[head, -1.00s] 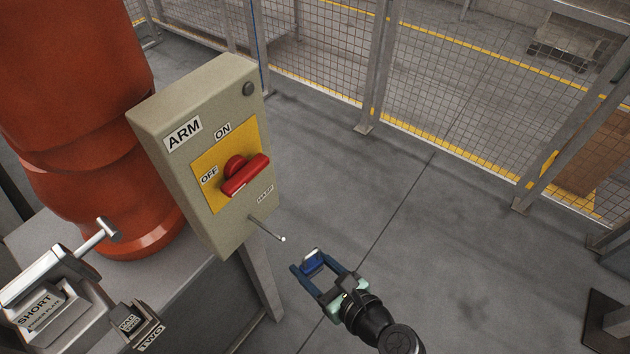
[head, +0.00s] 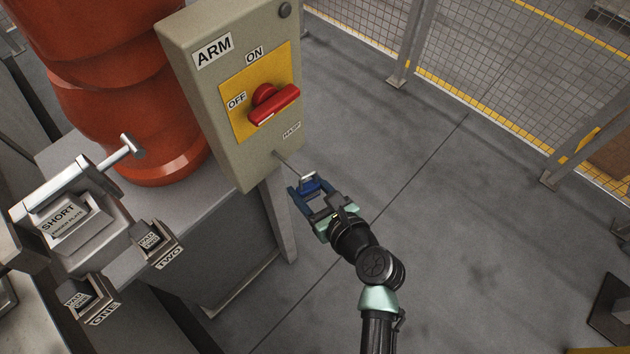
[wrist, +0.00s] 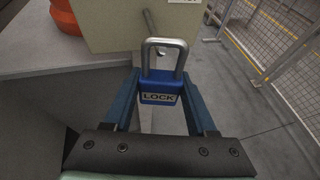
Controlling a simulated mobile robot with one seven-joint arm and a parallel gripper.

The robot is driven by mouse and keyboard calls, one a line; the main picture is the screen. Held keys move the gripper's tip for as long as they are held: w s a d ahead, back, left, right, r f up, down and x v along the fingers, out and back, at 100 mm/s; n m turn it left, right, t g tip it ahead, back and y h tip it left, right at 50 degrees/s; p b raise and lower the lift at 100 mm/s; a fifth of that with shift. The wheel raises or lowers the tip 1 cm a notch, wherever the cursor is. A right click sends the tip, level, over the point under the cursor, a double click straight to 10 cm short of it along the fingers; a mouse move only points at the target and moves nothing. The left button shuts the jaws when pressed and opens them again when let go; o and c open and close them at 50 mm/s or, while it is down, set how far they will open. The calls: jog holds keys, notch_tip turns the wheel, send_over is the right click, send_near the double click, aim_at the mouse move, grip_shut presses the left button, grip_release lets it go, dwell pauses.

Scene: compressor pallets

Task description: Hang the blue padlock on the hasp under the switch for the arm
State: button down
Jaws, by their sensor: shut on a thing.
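The blue padlock (head: 310,186) is held between the fingers of my gripper (head: 308,190), below and right of the switch box. In the wrist view the padlock (wrist: 160,92) shows its LOCK label, with its silver shackle (wrist: 163,45) upward. My gripper (wrist: 160,98) is shut on the padlock body. The hasp pin (head: 292,166) sticks out from the box under the red switch (head: 271,104), beneath the ARM label. Its end appears close to the shackle in the head view. I cannot tell whether the pin passes through the shackle.
The beige switch box (head: 230,140) stands beside an orange robot arm base (head: 130,100). A metal clamp fixture (head: 80,205) labelled SHORT sits at the left. A wire fence (head: 480,60) runs along the back. The grey floor (head: 420,200) right of my gripper is clear.

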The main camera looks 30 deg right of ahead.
jog(key=shift+w+a, duration=0.2)
jog(key=shift+w, duration=0.3)
jog(key=shift+w+a, duration=0.15)
jog(key=shift+w, duration=0.35)
jog(key=shift+w+a+f, duration=0.15)
jog(key=shift+w+f, duration=0.15)
jog(key=shift+w, duration=0.05)
jog(key=shift+f, duration=0.1)
jog(key=shift+c, duration=0.6)
grip_release()
jog(key=p+v, duration=0.1)
jog(key=v, duration=1.2)
jog(key=shift+p, duration=0.3)
